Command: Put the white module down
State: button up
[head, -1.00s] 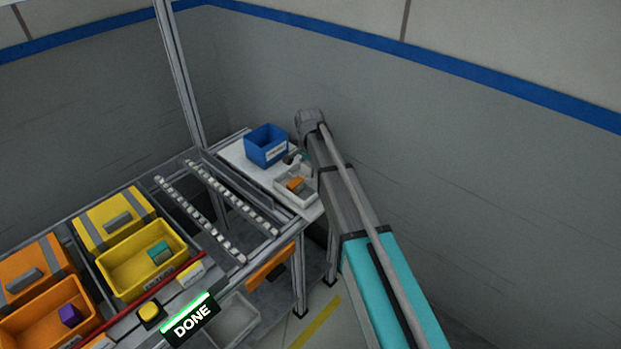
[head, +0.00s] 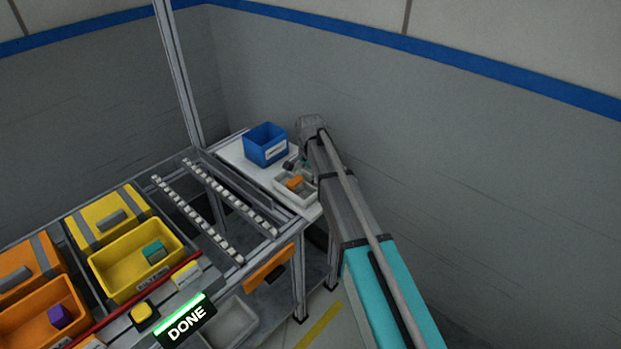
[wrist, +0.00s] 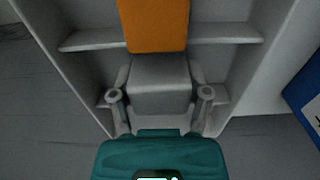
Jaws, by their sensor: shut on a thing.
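My gripper (wrist: 160,95) is shut on the white module (wrist: 158,82), a pale block that looks grey in the wrist view's shade. The module is between the two fingers, over or in a white divided tray (wrist: 235,33). I cannot tell whether it touches the tray floor. An orange block (wrist: 153,25) lies just beyond it in the tray. In the head view the white tray (head: 308,200) sits on a white shelf at the bench's far end, with the orange block (head: 295,182) in it. My arm partly hides the gripper there.
A blue bin (head: 265,146) stands behind the tray, and its edge shows in the wrist view (wrist: 308,95). Roller rails (head: 205,220) lie to the left. Yellow (head: 110,282) and orange (head: 20,318) bins stand nearer left. A grey wall is close on the right.

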aim_at(310, 169)
jog(key=shift+f, duration=0.2)
jog(key=o, duration=1.2)
jog(key=shift+r, duration=0.1)
jog(key=shift+c, duration=0.2)
jog(key=shift+r, duration=0.15)
notch_tip(310, 169, up, 12)
jog(key=p, duration=1.2)
jog(key=s+d+n, duration=0.7)
jog(key=s+d, duration=1.6)
jog(key=s, duration=0.2)
jog(key=shift+s+d+n, duration=0.15)
jog(key=shift+s+n, duration=0.15)
jog(key=shift+s, duration=0.1)
